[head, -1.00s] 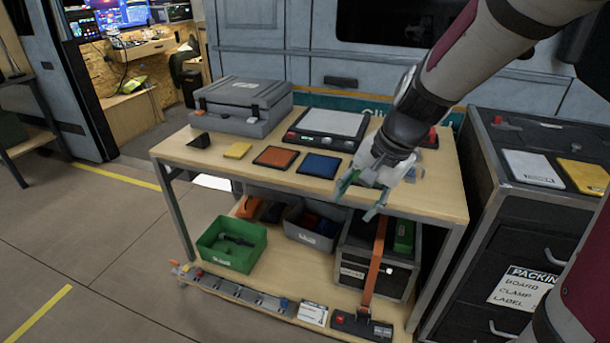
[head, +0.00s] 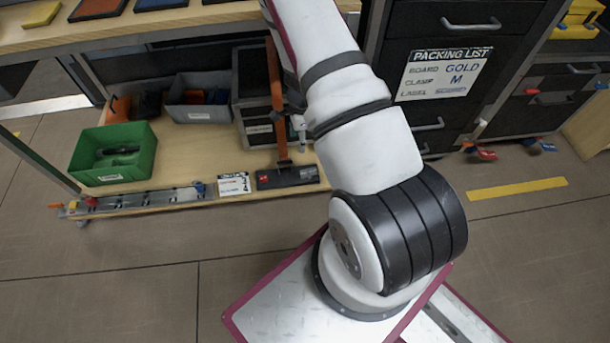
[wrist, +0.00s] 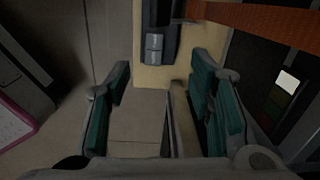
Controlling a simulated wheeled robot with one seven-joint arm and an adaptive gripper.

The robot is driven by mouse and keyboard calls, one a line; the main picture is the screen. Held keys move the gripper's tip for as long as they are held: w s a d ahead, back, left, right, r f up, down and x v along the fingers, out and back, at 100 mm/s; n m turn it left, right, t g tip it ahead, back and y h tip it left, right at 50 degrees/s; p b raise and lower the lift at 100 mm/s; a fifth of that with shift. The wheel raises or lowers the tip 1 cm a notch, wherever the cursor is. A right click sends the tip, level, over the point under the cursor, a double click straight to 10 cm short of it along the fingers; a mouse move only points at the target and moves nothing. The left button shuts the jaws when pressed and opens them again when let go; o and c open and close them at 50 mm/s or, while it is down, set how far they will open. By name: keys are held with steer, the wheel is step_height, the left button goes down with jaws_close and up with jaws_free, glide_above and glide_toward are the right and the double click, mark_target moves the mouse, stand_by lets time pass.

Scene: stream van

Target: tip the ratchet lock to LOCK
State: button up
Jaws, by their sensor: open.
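The strap ratchet's black base (head: 288,177) sits at the front edge of the lower shelf. An orange strap (head: 275,85) rises from it beside a dark crate. The plates' lettering is unreadable, and I cannot tell the lock's position. My gripper (wrist: 160,82) is open and empty, its green-padded fingers short of the base and apart from it. In the head view my arm hides most of the gripper.
The dark crate (head: 254,133) stands right behind the strap. A green bin (head: 114,170), a grey bin (head: 200,112) and a white card (head: 233,184) share the shelf (head: 190,150). The tabletop edge (head: 150,28) overhangs above. Dark drawers (head: 455,80) stand to the right; the floor in front is clear.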

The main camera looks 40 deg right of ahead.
glide_above(306, 173)
step_height(306, 173, down, 5)
steer(key=shift+m, duration=0.4)
step_height(306, 173, down, 13)
steer(key=b, duration=0.6)
steer(key=shift+w, duration=0.1)
steer(key=shift+c, duration=0.5)
steer(key=shift+d+b, duration=0.1)
steer(key=shift+b, duration=0.2)
jaws_close()
